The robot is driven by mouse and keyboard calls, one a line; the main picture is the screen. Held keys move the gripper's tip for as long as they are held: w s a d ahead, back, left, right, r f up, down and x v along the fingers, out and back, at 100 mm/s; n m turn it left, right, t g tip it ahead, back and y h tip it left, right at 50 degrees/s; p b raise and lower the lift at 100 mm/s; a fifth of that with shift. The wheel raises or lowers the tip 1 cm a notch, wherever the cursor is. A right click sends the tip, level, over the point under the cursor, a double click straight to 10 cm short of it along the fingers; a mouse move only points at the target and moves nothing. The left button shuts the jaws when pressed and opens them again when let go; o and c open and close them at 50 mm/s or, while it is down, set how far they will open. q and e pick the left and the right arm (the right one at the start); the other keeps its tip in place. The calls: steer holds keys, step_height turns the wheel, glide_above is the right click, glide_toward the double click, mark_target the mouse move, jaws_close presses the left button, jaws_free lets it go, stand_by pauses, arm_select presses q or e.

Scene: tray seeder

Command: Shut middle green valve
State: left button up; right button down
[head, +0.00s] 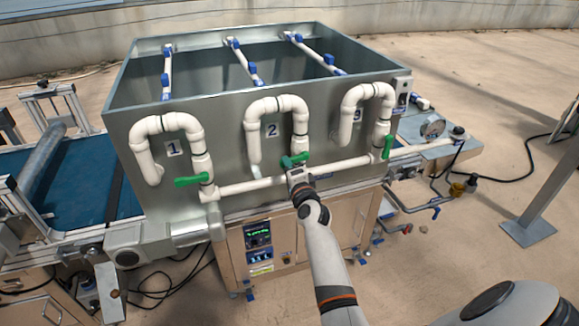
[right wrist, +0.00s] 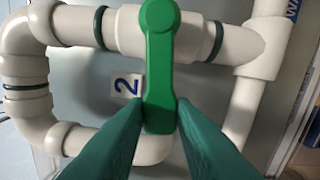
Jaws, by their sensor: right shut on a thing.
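The middle green valve handle (head: 291,161) is on the pipe by the number 2 label (head: 271,130). It lies roughly crosswise to its upright pipe. In the right wrist view the green handle (right wrist: 160,65) runs down from its round hub to between the two dark green fingers. My right gripper (head: 297,170) is shut on the handle's free end; its fingertips (right wrist: 160,122) are on either side of it. My left gripper is not in view.
A left green valve handle (head: 192,180) lies crosswise by number 1. A right green handle (head: 387,147) stands upright along its pipe by number 3. White pipes (head: 250,187) run along the front of the grey metal tank (head: 225,165). A control panel (head: 258,238) sits below.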

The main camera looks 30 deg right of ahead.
steer(key=shift+r+m+p, duration=0.35)
steer(key=shift+r+m, duration=0.1)
steer(key=shift+m, duration=0.25)
steer(key=c, duration=1.2)
jaws_free()
steer(key=p+v, duration=0.3)
steer(key=v, duration=0.9)
steer(key=shift+f, duration=0.15)
